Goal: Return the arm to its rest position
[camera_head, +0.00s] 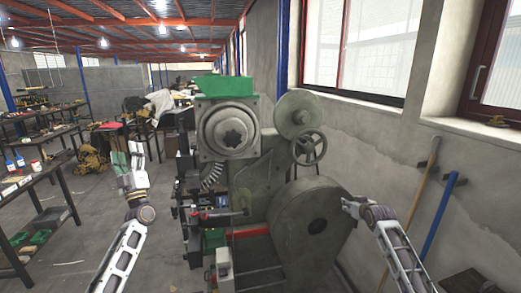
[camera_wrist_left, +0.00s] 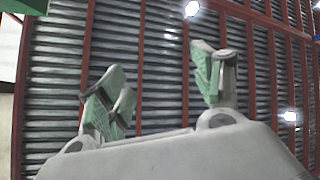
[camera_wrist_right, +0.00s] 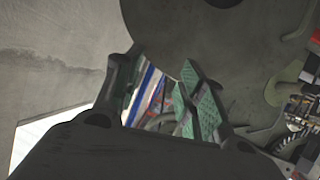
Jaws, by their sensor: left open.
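My left gripper (camera_head: 128,158) is raised in front of the left side of the large grey-green rivet press, with its fingers pointing up. In the left wrist view the gripper (camera_wrist_left: 160,90) has its green-padded fingers well apart, with nothing between them and only the roof behind. My right gripper (camera_head: 347,205) is by the right side of the press (camera_head: 305,225), its fingers partly hidden in the head view. In the right wrist view the gripper (camera_wrist_right: 155,95) has its fingers apart and I see nothing held.
A green hopper (camera_head: 222,86) tops the press, and a handwheel (camera_head: 309,148) sits on its right. A broom handle (camera_head: 408,215) and a blue pole (camera_head: 438,215) lean on the right wall. Tables with bottles (camera_head: 22,163) stand at the left. The floor (camera_head: 100,235) at left is partly clear.

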